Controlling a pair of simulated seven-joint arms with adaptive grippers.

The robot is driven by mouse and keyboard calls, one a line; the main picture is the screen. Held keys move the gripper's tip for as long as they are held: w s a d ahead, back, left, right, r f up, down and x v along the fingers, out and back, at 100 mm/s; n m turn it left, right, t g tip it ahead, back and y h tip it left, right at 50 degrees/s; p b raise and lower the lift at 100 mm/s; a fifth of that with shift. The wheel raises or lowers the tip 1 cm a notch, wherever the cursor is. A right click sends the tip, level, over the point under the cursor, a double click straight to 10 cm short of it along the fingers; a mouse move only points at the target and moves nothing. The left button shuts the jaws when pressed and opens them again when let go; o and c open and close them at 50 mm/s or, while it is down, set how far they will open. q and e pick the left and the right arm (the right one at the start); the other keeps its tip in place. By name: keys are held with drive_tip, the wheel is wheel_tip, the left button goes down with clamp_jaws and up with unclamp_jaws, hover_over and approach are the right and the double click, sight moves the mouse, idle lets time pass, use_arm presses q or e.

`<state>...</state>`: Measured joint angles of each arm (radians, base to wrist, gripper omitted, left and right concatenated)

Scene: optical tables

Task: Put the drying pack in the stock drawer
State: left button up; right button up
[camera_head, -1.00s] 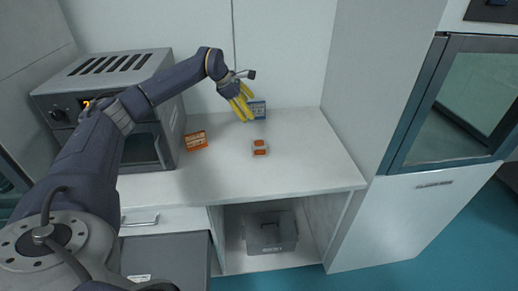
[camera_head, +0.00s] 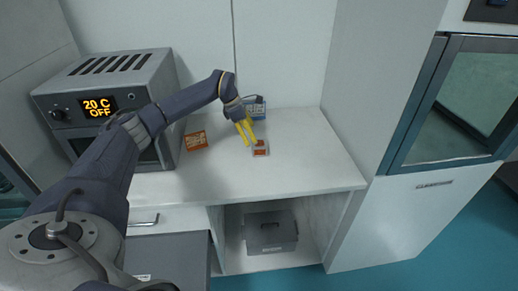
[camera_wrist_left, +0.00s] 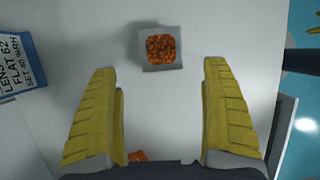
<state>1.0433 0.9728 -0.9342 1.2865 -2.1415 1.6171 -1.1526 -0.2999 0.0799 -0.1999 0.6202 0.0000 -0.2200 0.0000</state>
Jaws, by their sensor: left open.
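In the left wrist view one pack (camera_wrist_left: 161,48) lies ahead between the yellow fingertips, and an orange bit (camera_wrist_left: 137,156) shows low between the fingers. My left gripper (camera_head: 250,142) is open and empty, pointing down above the packs. A white drawer front with a handle (camera_head: 142,222) is under the counter at left. I cannot tell which drawer is the stock drawer.
An oven (camera_head: 105,110) reading "20 C OFF" stands left. An orange box (camera_head: 196,140) and a blue-white card or box (camera_head: 256,108) stand on the counter. A grey lidded bin (camera_head: 270,232) sits in the open bay below. The counter's right side is clear.

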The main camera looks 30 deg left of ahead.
sight(259, 148)
use_arm(q)
drive_tip(key=shift+x, duration=1.9)
drive_tip(key=shift+d+x, duration=0.1)
drive_tip(key=shift+x, duration=1.2)
drive_tip(key=shift+d+x, duration=0.15)
drive_tip(key=shift+x, duration=1.15)
drive_tip(key=shift+r, duration=0.15)
drive_tip(key=c, duration=1.5)
